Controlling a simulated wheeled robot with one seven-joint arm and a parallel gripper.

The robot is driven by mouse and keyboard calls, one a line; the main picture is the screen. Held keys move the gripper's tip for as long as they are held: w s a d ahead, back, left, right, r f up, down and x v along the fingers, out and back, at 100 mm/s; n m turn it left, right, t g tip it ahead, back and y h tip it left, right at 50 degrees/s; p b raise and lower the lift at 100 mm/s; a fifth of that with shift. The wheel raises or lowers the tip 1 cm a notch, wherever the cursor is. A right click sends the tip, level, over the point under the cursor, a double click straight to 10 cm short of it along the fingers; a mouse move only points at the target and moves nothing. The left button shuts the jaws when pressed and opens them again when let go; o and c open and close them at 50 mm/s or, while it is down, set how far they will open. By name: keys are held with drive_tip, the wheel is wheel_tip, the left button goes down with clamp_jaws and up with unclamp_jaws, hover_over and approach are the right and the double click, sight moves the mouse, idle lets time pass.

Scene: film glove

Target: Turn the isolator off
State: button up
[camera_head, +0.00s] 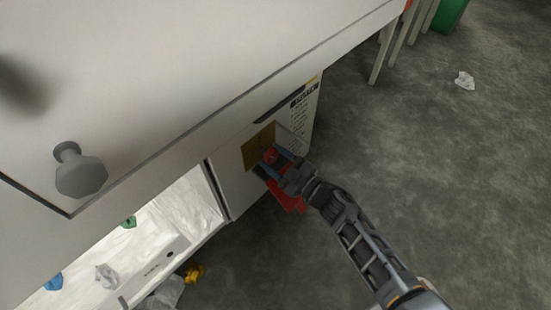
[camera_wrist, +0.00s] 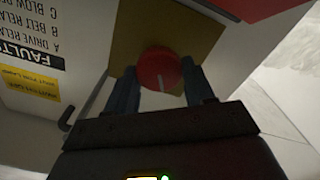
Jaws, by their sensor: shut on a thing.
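The isolator's red round knob (camera_wrist: 160,70) with a pale line mark sits on a yellow plate (camera_wrist: 200,28) in the wrist view. In the head view the red knob (camera_head: 270,156) is partly hidden by my gripper, in front of the yellow plate (camera_head: 252,150) on the machine's side panel. My gripper (camera_wrist: 164,84) has one finger on each side of the knob and is shut on it. It also shows in the head view (camera_head: 271,163). The knob's mark points down towards my palm in the wrist view.
A red part (camera_head: 287,198) hangs below the gripper. A label (camera_head: 303,108) with printed text is beside the plate. A large grey knob (camera_head: 80,172) stands out from the white panel. An open bay with several scraps (camera_head: 106,275) is at lower left. The floor at right is mostly free.

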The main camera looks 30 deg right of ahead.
drive_tip(key=n, duration=0.2)
drive_tip(key=n+b, duration=0.1)
drive_tip(key=n, duration=0.2)
drive_tip(key=shift+s+f+n+b, duration=0.1)
drive_tip(key=shift+f+n+b, duration=0.1)
drive_tip(key=shift+n+b, duration=0.1)
drive_tip(key=n+b, duration=0.2)
drive_tip(key=n, duration=0.3)
drive_tip(key=shift+a+f+n, duration=0.1)
drive_tip(key=shift+n, duration=0.3)
drive_tip(key=o, duration=1)
drive_tip(key=p+v, duration=0.1)
drive_tip(key=v, duration=0.6)
drive_tip(key=shift+s+p, duration=0.35)
